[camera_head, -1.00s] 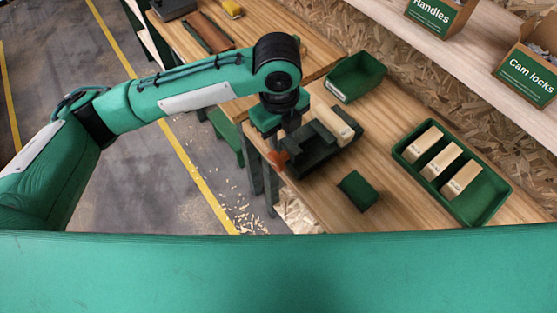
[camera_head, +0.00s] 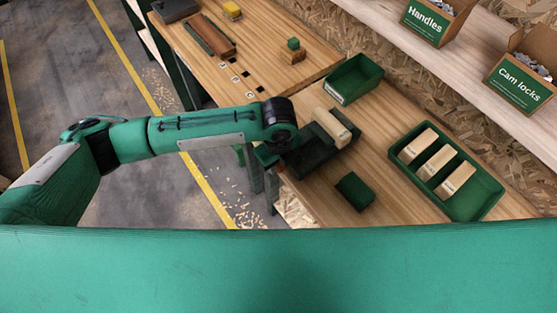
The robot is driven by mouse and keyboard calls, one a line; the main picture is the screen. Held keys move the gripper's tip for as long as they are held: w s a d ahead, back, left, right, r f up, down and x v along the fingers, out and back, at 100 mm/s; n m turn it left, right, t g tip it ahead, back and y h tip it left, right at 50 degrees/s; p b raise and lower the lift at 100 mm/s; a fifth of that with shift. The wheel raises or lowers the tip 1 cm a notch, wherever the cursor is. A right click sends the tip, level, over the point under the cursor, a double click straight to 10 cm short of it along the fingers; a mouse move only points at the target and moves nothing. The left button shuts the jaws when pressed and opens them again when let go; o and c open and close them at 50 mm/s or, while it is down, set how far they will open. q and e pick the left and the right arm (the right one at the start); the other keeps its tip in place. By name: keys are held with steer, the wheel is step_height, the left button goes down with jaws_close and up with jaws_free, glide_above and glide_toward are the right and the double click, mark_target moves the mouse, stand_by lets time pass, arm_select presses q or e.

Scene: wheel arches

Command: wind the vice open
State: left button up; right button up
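The dark vice (camera_head: 318,155) sits at the front left edge of the wooden bench. A pale wooden block (camera_head: 332,126) lies at its top; I cannot tell whether the jaws grip it. My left gripper (camera_head: 268,157) is low at the vice's front end, beside the bench edge. Its wrist covers part of the vice, and the vice's handle cannot be made out. The fingers are too small and too hidden to show whether they are open or shut, or whether they touch the vice. My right gripper is out of view.
A green block (camera_head: 355,191) lies right of the vice. A green tray (camera_head: 483,205) holds three pale blocks, and an empty-looking green bin (camera_head: 354,79) stands behind. Labelled boxes (camera_head: 520,85) stand on the shelf. Bare bench (camera_head: 385,150) lies between vice and tray.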

arm_select(q)
steer(key=shift+f, duration=0.25)
jaws_close()
steer(key=shift+r, duration=0.1)
